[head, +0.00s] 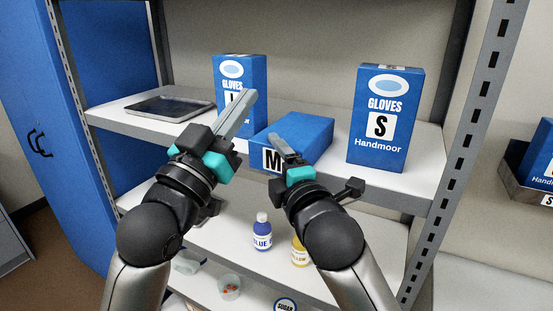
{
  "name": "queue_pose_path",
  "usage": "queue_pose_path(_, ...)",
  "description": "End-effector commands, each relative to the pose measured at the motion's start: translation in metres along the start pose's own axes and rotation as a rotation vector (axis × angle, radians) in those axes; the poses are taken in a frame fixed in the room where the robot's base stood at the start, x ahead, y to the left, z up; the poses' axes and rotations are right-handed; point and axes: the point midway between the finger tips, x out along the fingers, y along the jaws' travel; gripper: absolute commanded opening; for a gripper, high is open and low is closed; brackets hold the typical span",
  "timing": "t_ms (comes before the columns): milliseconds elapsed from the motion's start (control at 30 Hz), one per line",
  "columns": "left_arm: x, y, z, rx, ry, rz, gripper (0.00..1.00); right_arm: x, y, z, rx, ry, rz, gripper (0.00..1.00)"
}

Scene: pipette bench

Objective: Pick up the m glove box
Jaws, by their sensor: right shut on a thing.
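The M glove box (300,130) is blue and lies low on the upper shelf, between two upright glove boxes. Its white M label (270,160) faces the front edge and is partly covered by my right gripper. My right gripper (280,146) is at the front of the M box and shut on it. My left gripper (246,98) is higher and to the left, its pale fingers in front of the left upright box; whether they are apart is unclear.
An upright S glove box (388,120) stands right of the M box. Another upright glove box (240,70) stands behind my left gripper, its letter partly hidden. A dark tray (168,108) lies at left. Blue (262,235) and yellow (299,252) bottles stand on the shelf below.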

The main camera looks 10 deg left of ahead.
Motion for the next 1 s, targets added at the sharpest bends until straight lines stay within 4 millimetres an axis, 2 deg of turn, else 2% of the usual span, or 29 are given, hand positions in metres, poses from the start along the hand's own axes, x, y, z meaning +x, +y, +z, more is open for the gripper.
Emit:
queue_pose_path(200, -0.032, 0.0, 0.001, 0.0, -0.004, 0.0, 0.0, 0.0, 0.0, 0.0, 0.0, 0.0, 0.0, 0.0)
queue_pose_path(400, -0.05, 0.0, 0.001, 0.0, -0.003, 0.0, 0.0, 0.0, 0.0, 0.0, 0.0, 0.0, 0.0, 0.0)
queue_pose_path(600, -0.057, 0.0, 0.0, -0.001, 0.0, 0.0, 0.0, 0.0, 0.0, 0.0, 0.0, 0.0, 0.0, 0.0)
queue_pose_path(1000, -0.056, -0.002, 0.004, -0.002, -0.009, -0.004, 0.0, 0.0, 0.0, 0.0, 0.0, 0.0, 0.0, 0.0)
